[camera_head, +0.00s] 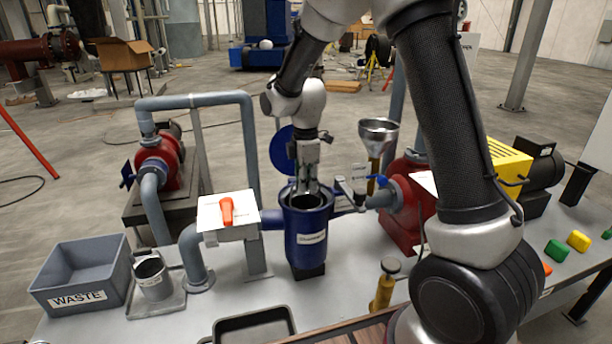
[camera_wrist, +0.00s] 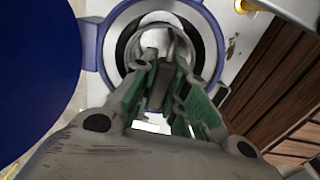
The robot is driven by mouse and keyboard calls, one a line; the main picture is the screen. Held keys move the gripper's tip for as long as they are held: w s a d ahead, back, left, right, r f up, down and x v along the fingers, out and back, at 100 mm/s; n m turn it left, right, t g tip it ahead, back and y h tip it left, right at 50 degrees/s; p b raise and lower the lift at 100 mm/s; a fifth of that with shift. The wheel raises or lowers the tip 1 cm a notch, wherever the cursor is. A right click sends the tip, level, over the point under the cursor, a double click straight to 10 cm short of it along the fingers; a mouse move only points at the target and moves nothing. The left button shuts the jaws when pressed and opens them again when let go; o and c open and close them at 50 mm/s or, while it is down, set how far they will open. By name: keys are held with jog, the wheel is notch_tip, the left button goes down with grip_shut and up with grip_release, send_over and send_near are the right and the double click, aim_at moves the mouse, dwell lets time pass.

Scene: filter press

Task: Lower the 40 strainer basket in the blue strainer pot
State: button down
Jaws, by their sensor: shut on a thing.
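The blue strainer pot (camera_head: 306,238) stands upright on the bench with its mouth open. Its round blue lid (camera_head: 281,150) is swung up behind the mouth. My gripper (camera_head: 307,188) points down at the pot's mouth and is shut on the strainer basket. In the wrist view, the grey basket (camera_wrist: 150,42) shows beyond my fingers (camera_wrist: 165,85), inside the ring of the pot's blue rim (camera_wrist: 216,50). How deep the basket sits is hard to tell, and its number is not readable.
A grey WASTE bin (camera_head: 82,275) and a metal cup (camera_head: 152,278) on a small tray stand at the left. A white plate with an orange handle (camera_head: 227,211) is left of the pot. A steel funnel (camera_head: 378,132) and red pump (camera_head: 405,205) stand right. A dark tray (camera_head: 250,322) lies in front.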

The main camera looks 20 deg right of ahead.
jog(key=shift+f, duration=2.8)
jog(key=c, duration=1.3)
grip_release()
jog(key=shift+c, duration=0.2)
jog(key=shift+r, duration=5.05)
